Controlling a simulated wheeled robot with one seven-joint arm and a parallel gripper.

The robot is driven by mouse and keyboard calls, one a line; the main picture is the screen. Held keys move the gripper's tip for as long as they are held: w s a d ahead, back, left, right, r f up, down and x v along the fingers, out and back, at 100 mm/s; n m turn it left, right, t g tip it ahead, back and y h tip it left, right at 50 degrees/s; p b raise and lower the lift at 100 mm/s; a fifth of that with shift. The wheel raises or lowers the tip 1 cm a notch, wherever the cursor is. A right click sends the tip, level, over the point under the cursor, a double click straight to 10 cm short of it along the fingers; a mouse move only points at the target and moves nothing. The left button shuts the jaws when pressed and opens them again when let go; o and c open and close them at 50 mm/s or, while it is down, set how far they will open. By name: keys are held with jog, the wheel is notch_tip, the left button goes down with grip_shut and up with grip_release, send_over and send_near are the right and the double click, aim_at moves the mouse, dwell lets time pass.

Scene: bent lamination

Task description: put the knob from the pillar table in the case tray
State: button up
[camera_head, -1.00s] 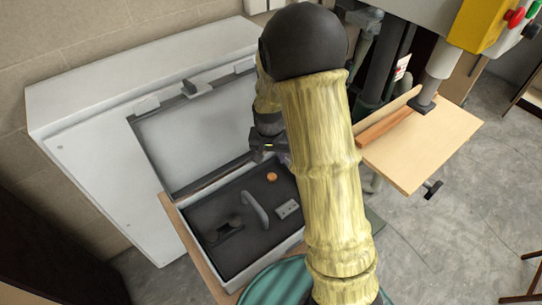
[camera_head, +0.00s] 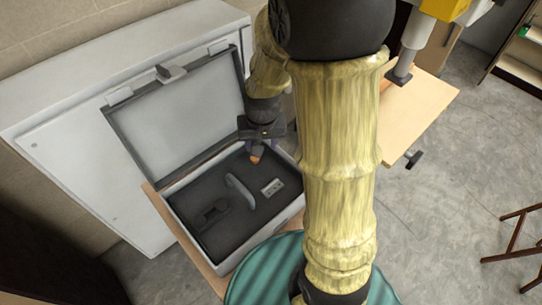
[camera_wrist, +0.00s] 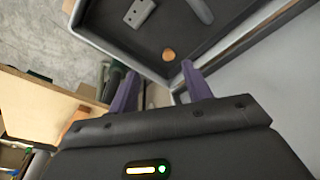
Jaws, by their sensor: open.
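The knob (camera_head: 255,158) is a small orange round piece on the dark floor of the case tray (camera_head: 215,250), near its far right corner. It also shows in the wrist view (camera_wrist: 168,54), lying flat beyond my fingertips. My gripper (camera_head: 258,146) hangs at the tray's far edge, right by the knob in the head view. In the wrist view my gripper (camera_wrist: 157,72) has two purple fingers wide apart with nothing between them. The pillar table (camera_head: 425,105) is a pale wooden board at the right; my arm hides part of it.
The tray also holds a grey curved handle (camera_head: 239,190), a small grey block (camera_head: 272,187) and a dark piece (camera_head: 210,216). The open lid (camera_head: 185,115) stands behind. A white cabinet (camera_head: 60,135) is at the left, a teal ribbed round top (camera_head: 262,272) in front.

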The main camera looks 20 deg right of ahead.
jog(key=s+r+n, duration=0.2)
jog(key=s+r, duration=0.1)
jog(key=s, duration=0.5)
jog(key=shift+s+d+t, duration=0.15)
jog(key=shift+s+t, duration=0.15)
jog(key=shift+s, duration=0.1)
dwell(0.5)
